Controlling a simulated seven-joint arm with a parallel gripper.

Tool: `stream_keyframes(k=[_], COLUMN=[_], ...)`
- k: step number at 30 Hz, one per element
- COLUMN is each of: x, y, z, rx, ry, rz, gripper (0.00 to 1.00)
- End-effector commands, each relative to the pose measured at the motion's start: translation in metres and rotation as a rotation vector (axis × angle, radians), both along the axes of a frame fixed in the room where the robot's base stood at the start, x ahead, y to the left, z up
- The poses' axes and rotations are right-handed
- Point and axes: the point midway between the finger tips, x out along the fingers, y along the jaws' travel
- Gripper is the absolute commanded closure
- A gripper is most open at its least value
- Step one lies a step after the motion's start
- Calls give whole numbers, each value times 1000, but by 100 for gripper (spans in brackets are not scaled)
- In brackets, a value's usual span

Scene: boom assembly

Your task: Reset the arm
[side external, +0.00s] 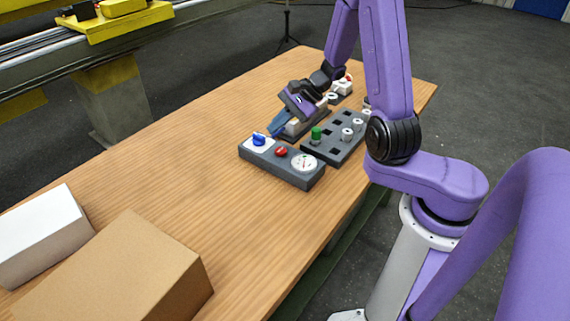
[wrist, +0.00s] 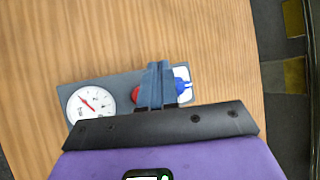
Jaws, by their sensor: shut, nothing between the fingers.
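My gripper (side external: 277,127) is purple and black with blue-grey fingers. In the side view it is tilted downward above the control panels, behind the grey panel with the gauge (side external: 283,163). In the wrist view the fingers (wrist: 158,72) are together and empty. They overlap the panel in the picture, between its red button (wrist: 136,95) and its blue knob (wrist: 182,84). The white gauge (wrist: 90,103) shows at the left of that panel. Whether the fingertips touch anything cannot be told.
A darker panel (side external: 336,140) with a green peg and white knobs stands beside the gauge panel. A brown box (side external: 120,270) and a white box (side external: 42,235) sit at the near left of the wooden table (side external: 190,150). The table's left middle is clear. A rail with a yellow carriage (side external: 115,22) lies beyond.

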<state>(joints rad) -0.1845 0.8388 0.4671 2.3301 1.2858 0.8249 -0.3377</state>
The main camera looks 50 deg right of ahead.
Motion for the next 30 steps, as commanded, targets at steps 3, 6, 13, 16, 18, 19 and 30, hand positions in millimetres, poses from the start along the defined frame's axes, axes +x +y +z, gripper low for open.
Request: stream_keyframes(k=[3,6,13,16,18,19,30], x=[-2,-8,-28,-41,-50,-55,-113], y=[24,42,77,90,97,100,121], z=[8,14,26,31,34,35,49], rx=[-29,-53,-116,-144,-165,-175,-307], ry=[-6,-10,-23,-30,-37,-39,-93], rz=[156,280,565,687,771,807,1242], gripper=[100,100,100,100,100,100,100])
